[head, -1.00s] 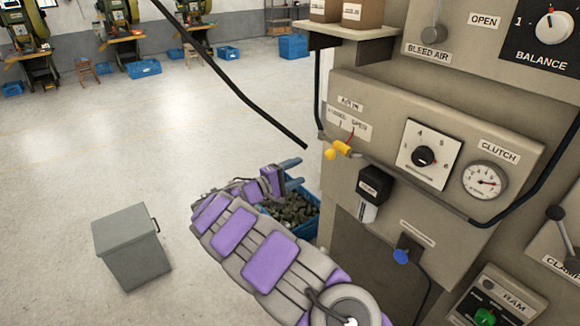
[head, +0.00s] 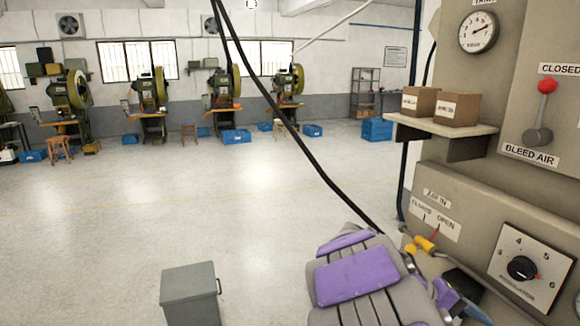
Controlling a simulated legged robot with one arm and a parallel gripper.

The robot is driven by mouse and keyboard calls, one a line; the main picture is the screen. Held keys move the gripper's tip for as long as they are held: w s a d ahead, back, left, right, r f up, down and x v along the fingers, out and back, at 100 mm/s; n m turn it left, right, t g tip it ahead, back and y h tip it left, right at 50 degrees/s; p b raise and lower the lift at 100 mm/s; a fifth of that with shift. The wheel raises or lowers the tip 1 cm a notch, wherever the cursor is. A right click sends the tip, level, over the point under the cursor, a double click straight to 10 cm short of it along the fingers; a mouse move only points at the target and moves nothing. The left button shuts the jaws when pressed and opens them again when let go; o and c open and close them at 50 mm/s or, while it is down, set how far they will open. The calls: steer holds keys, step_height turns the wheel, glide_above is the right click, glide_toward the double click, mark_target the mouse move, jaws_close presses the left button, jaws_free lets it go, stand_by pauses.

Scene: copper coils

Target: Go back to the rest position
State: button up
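My arm, grey with purple pads, rises from the bottom edge in the head view, right of centre. Part of my gripper (head: 466,308) seems to show as blue-grey pieces low at the right, close in front of the machine panel (head: 470,245). Its fingertips are too hidden to tell open from shut. I see nothing held in it. The yellow air valve (head: 424,244) with its ADJ IN label is on the panel just above the arm.
A grey lidded bin (head: 190,294) stands on the floor left of my arm. A black hose (head: 290,125) hangs across the view. A shelf (head: 440,127) with two cardboard boxes juts from the machine. Presses line the far wall. The floor at left is open.

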steer(key=s+a+f+y, duration=0.2)
steer(key=s+a+y, duration=0.1)
steer(key=s+a, duration=0.3)
steer(key=s+a+f+y, duration=0.2)
steer(key=s+a+y, duration=0.2)
steer(key=s+a, duration=0.3)
steer(key=s+a+f+t+y, duration=0.1)
steer(key=s+a+y, duration=0.3)
steer(key=s, duration=0.6)
steer(key=a+f, duration=0.1)
steer(key=a, duration=0.1)
steer(key=shift+s+a+f+n, duration=0.2)
steer(key=shift+s+a+n, duration=0.1)
steer(key=shift+s+a, duration=0.1)
